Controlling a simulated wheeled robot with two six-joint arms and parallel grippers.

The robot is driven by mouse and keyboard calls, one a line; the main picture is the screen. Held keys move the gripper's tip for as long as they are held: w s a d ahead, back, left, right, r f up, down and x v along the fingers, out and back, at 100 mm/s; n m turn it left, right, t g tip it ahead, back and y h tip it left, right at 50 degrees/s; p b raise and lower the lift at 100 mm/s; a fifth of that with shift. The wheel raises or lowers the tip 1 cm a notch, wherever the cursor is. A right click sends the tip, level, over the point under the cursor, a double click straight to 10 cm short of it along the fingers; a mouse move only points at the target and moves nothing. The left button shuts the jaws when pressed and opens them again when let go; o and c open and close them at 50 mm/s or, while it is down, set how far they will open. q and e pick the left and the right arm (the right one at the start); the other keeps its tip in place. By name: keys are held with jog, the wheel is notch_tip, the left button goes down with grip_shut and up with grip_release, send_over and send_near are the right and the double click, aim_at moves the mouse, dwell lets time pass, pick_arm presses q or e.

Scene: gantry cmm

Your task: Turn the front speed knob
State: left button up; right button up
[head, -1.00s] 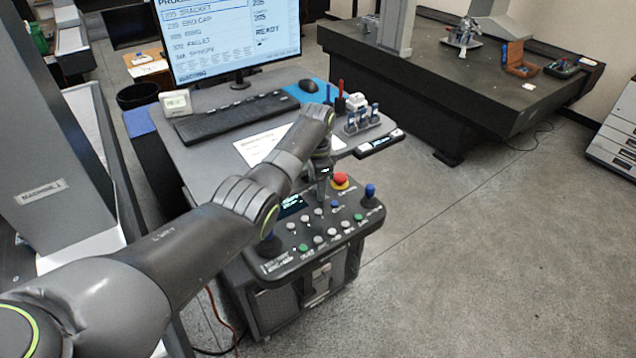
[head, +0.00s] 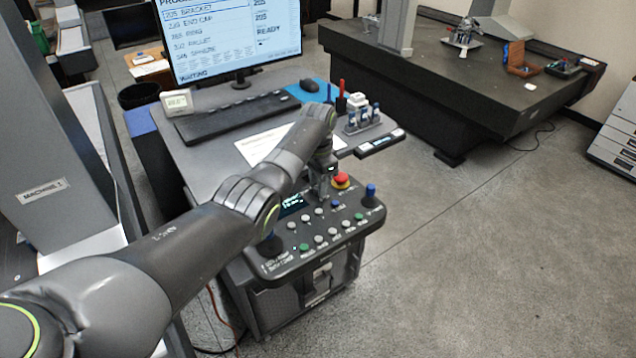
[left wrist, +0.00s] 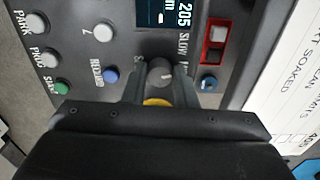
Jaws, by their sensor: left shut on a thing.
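The speed knob (left wrist: 160,72) is a small dark grey cap on the control panel, seen in the left wrist view between my fingers, just below the small display (left wrist: 163,14). My left gripper (left wrist: 160,82) is shut on it, with one finger on each side. In the head view my left gripper (head: 323,186) points down onto the back part of the control panel (head: 290,262), and the knob is hidden behind it. My right gripper is in neither view.
A red emergency stop button (head: 341,180) stands close to the right of my gripper. Blue-topped joysticks (head: 370,195) and several push buttons (head: 318,239) are on the panel. Behind are a keyboard (head: 235,116) and a monitor (head: 232,40).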

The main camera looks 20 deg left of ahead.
pick_arm(q)
jog(key=n, duration=0.7)
dwell(0.6)
jog(key=o, duration=1)
